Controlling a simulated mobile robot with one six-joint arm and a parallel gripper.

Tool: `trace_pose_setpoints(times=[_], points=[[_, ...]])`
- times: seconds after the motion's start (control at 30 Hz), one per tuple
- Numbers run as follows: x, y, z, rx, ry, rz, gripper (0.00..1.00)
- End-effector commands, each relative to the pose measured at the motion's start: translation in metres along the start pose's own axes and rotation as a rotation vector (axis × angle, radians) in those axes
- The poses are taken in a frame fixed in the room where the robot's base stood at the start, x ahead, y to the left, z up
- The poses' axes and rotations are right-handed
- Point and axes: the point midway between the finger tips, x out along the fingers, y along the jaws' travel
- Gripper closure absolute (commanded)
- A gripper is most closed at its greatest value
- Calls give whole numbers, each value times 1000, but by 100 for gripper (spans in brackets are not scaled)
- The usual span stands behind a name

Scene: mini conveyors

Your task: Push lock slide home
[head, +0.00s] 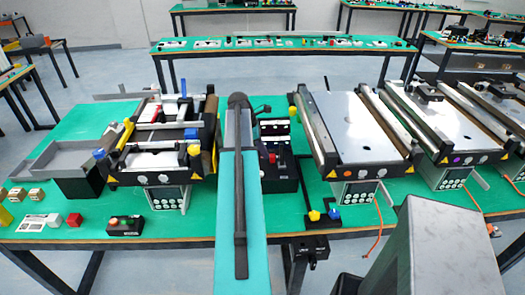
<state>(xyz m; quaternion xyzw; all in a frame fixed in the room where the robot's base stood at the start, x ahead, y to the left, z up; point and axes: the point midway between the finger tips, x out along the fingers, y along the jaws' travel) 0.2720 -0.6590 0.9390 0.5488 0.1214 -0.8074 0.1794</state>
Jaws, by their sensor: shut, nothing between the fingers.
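I cannot single out the lock slide for certain in the head view. A small black fitting with a yellow and a blue knob (323,219) sits at the table's front edge, below the middle conveyor (357,127). A black unit with a red button (278,162) stands left of that conveyor. The left conveyor (157,160) has black side frames, yellow corner guards and a pale plate. I do not see my gripper's fingers in this view, so its place relative to these things does not show.
More conveyors (440,122) stand at right. An orange cable (376,236) hangs over the front edge.

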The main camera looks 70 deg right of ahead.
Motion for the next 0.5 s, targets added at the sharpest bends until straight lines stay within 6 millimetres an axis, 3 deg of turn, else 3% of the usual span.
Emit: trace_pose_setpoints(times=[0.5], points=[[-9,-2,0,-4,-12,0,100]])
